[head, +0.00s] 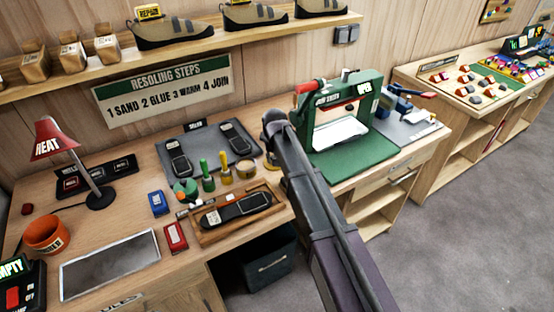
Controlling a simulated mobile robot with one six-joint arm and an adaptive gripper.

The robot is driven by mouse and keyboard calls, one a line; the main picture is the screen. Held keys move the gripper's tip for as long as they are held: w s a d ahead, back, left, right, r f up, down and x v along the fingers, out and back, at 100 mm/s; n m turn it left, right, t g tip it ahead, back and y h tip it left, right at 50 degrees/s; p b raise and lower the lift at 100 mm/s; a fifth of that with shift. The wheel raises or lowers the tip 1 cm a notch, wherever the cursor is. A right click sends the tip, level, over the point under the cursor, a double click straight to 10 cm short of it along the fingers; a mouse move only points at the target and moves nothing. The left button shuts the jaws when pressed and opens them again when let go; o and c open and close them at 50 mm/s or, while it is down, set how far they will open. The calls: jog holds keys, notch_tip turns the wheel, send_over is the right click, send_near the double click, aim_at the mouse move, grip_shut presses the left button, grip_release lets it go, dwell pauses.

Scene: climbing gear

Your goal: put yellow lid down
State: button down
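A small round yellow piece (246,168) shows beside my dark arm, at the right of a row of small bottles and pots on the workbench. It may be the yellow lid or a yellow pot; it is too small to tell. A yellow-and-dark bottle (226,171) and a green one (207,177) stand to its left. My arm reaches up from the lower right to the middle of the bench. Its far end stands near the yellow piece in the picture. I cannot make out my gripper's fingers, nor whether they hold anything.
A wooden tray (212,236) with a dark sole lies in front of the bottles. A grey mat (190,134) with soles lies behind.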

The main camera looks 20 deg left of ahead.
jog(key=shift+c, duration=2.4)
grip_release()
jog(key=shift+r, duration=0.1)
jog(key=r+p, duration=0.5)
jog(key=s+r+p, duration=0.1)
jog(key=r+p, duration=0.1)
jog(key=shift+d+r+p, duration=0.25)
jog(key=shift+p, duration=0.15)
